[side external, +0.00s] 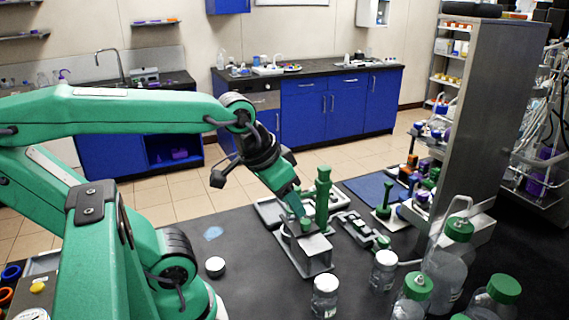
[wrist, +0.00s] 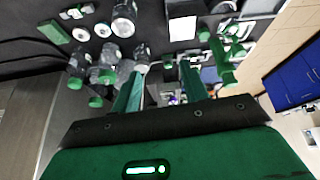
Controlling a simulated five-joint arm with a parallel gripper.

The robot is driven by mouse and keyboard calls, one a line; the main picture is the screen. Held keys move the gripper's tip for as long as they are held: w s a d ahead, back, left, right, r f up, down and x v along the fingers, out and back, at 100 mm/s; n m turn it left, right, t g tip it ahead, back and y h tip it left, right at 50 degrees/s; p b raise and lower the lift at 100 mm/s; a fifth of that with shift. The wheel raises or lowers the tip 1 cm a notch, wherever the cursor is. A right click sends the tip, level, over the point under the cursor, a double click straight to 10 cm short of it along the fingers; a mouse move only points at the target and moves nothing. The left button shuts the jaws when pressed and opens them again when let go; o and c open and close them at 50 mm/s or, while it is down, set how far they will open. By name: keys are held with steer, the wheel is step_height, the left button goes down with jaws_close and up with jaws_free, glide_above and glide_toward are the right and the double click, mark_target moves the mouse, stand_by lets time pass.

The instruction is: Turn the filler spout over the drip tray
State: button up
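A grey metal stand (side external: 316,250) stands on the dark bench in the side view, with a small green part near its far end. A tall green post (side external: 323,197) rises close behind it; a green post also shows right of the fingers in the wrist view (wrist: 222,64). I cannot tell for certain which green part is the filler spout. A shallow grey tray (side external: 268,213), perhaps the drip tray, lies behind the stand, partly hidden by my gripper. My gripper (side external: 299,210) points down beside the green post. In the wrist view its two fingers (wrist: 163,75) are apart, with nothing clearly held.
Glass jars (side external: 324,297) and green-capped bottles (side external: 445,262) crowd the front right. A white-lidded puck (side external: 215,267) lies left of the stand. A blue mat (side external: 372,190) and a tall grey panel (side external: 478,120) are at the right. The bench's left middle is mostly clear.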

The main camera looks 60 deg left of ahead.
steer(key=w+a+r+n+g, duration=0.1)
steer(key=w+a+n+g, duration=0.2)
steer(key=w+a+n, duration=0.5)
steer(key=n+g, duration=0.2)
steer(key=n, duration=0.7)
glide_toward(310, 193)
steer(key=s, duration=0.1)
steer(key=s+r, duration=0.2)
steer(key=shift+s+a, duration=0.3)
steer(key=shift+f, duration=0.15)
steer(key=shift+f, duration=3.75)
jaws_close()
